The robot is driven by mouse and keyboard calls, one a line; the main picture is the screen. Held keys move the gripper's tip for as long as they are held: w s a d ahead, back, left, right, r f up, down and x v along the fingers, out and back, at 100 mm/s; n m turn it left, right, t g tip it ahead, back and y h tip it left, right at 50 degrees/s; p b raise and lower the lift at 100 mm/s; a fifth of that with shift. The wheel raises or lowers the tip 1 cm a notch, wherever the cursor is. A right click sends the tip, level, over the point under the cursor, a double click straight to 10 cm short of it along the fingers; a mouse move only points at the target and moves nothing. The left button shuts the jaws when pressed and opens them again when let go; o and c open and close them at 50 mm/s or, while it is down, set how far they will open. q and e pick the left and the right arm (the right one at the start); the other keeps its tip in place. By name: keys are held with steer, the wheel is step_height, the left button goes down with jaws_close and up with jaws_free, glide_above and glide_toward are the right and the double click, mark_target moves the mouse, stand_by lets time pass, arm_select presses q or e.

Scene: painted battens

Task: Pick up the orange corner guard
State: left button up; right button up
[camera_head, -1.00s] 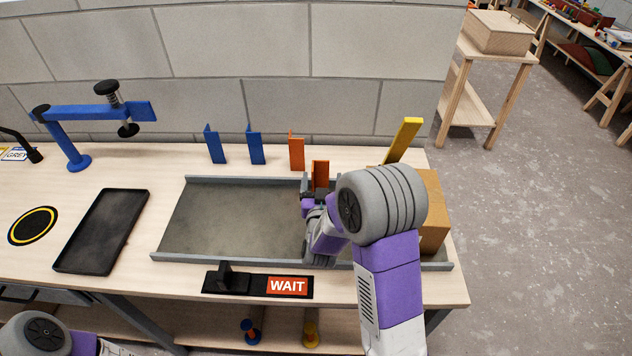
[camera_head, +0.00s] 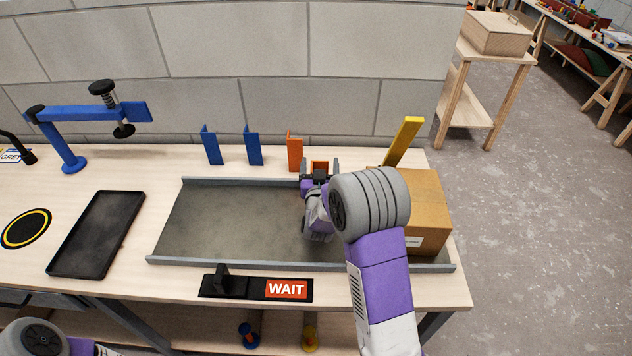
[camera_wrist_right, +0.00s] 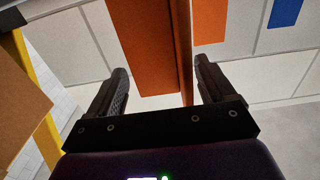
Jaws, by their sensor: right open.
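An orange corner guard (camera_head: 319,166) stands upright behind the grey tray, partly hidden by my right gripper (camera_head: 320,172). In the right wrist view the guard's orange face (camera_wrist_right: 150,45) fills the space between the fingers of my right gripper (camera_wrist_right: 163,85), which is open. One finger is on each side of it; I cannot tell whether they touch it. A second orange corner guard (camera_head: 295,152) stands just to its left and shows at the top of the right wrist view (camera_wrist_right: 210,20). My left gripper is out of view.
Two blue corner guards (camera_head: 212,147) (camera_head: 253,147) stand farther left. A yellow guard (camera_head: 404,142) stands behind a cardboard box (camera_head: 428,200) on the right. The grey tray (camera_head: 240,220) is empty at left. A WAIT sign (camera_head: 286,288) lies in front.

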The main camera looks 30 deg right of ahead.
steer(key=c, duration=1.4)
